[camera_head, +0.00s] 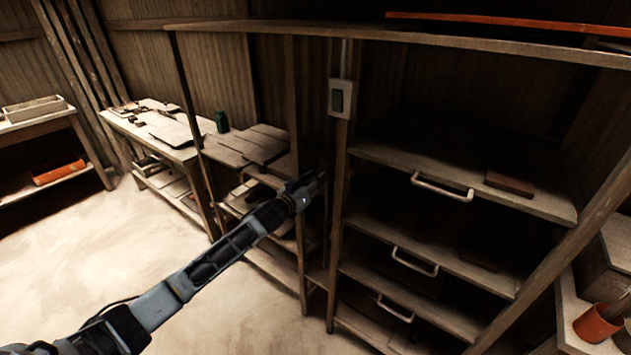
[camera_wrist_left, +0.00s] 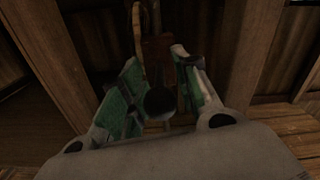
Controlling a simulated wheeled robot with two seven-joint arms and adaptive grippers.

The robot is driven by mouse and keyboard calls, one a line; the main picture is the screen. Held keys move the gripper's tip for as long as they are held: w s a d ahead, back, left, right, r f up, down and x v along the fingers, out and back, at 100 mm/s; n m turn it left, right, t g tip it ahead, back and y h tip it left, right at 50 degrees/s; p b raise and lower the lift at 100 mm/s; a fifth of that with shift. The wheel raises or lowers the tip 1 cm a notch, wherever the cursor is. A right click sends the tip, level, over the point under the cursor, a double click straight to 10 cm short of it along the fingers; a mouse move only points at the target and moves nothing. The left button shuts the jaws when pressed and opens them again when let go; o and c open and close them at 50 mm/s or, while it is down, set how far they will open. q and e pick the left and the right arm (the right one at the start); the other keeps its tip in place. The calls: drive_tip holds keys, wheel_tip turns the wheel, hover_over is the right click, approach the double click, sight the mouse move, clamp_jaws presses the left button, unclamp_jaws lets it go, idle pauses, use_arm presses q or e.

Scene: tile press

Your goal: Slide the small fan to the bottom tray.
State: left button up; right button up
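Three trays with pale handles are stacked in the wooden rack: a top tray (camera_head: 400,158), a middle tray (camera_head: 455,265) and a bottom tray (camera_head: 440,318). I cannot make out a small fan for certain. My left gripper (camera_head: 316,180) is in front of the rack's left post, left of the trays. In the left wrist view its green-padded fingers (camera_wrist_left: 156,60) stand apart. A dark round shape (camera_wrist_left: 160,98) shows between them; I cannot tell what it is or whether it is held. My right gripper is out of view.
A reddish-brown block (camera_head: 509,184) lies on the top tray. A switch box (camera_head: 341,98) hangs on the rack post. A workbench with a green can (camera_head: 221,121) stands behind left. An orange pot (camera_head: 597,325) is at lower right. The floor at left is clear.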

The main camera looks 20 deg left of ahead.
use_arm(q)
drive_tip(key=shift+w, duration=0.1)
drive_tip(key=shift+c, duration=0.5)
drive_tip(key=shift+d, duration=0.1)
clamp_jaws()
drive_tip(key=shift+f, duration=0.1)
drive_tip(key=shift+f, duration=0.15)
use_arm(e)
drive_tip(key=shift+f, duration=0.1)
